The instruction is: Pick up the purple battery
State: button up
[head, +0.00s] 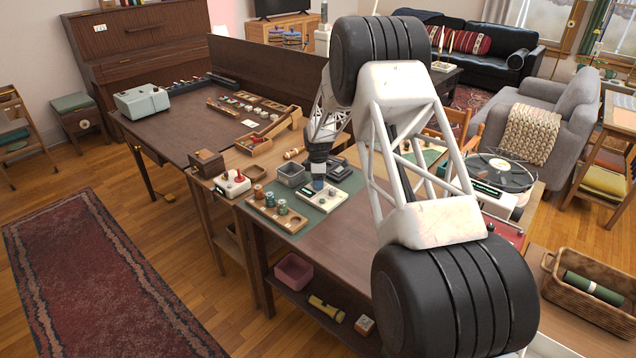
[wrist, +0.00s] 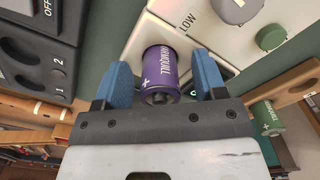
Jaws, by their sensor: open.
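The purple battery (wrist: 160,68) stands out in the wrist view, with pale lettering on its side and one end towards the camera. It lies between the two blue fingertips of my gripper (wrist: 163,80), which are apart, one on each side of it. A gap shows on both sides. The battery is at a white panel device (wrist: 150,30) marked LOW; whether it sits in a socket is hidden. In the head view my gripper (head: 318,183) is low over the same white device (head: 334,203), and the battery cannot be made out there.
A green battery (wrist: 265,118) stands in a wooden rack (head: 270,212) on the other side. A grey bin (head: 291,175) and a white box with a red knob (head: 232,184) are nearby.

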jog(key=shift+c, duration=0.3)
jog(key=c, duration=1.1)
jog(key=shift+r, duration=0.1)
jog(key=shift+r, duration=0.75)
notch_tip(320, 180, up, 2)
jog(key=shift+r, duration=0.1)
jog(key=s, duration=0.5)
jog(key=s+d, duration=0.1)
jog(key=s, duration=0.4)
jog(key=s+r, duration=0.1)
jog(key=s, duration=0.5)
jog(key=shift+d+r, duration=0.1)
jog(key=shift+d, duration=0.3)
jog(key=shift+a, duration=0.1)
jog(key=s+a+r, duration=0.1)
jog(key=a, duration=0.2)
jog(key=s+a+r, duration=0.1)
jog(key=a, duration=0.3)
jog(key=a+r, duration=0.1)
jog(key=a, duration=0.2)
jog(key=shift+s+a+r, duration=0.1)
jog(key=shift+s+a, duration=0.1)
jog(key=shift+s, duration=0.2)
